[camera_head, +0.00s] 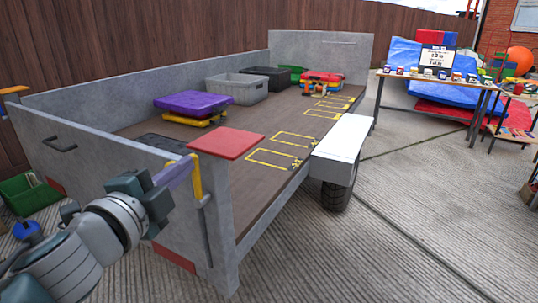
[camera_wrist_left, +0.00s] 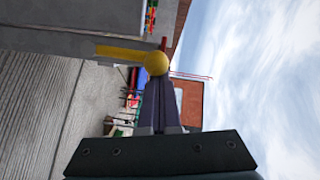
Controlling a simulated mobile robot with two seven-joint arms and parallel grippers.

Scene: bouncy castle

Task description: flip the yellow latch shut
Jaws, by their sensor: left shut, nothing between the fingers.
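The yellow latch (camera_head: 197,180) is at the near corner of the grey trailer (camera_head: 110,165), upright against the corner post above a grey rod. In the left wrist view the latch shows as a yellow bar (camera_wrist_left: 118,52) with a round yellow knob (camera_wrist_left: 157,63) at its end. My left gripper (camera_head: 188,165) has purple fingers, shut and empty, with the tips right at the latch. In the wrist view the fingertips (camera_wrist_left: 157,82) meet the knob in the picture; I cannot tell whether they touch. My right gripper is not in view.
A red plate (camera_head: 226,143) lies at the trailer's corner beside the latch. Purple (camera_head: 192,102) and grey (camera_head: 237,88) crates stand on the trailer bed. A white fender (camera_head: 342,138) covers the wheel. A green crate (camera_head: 28,194) sits at left.

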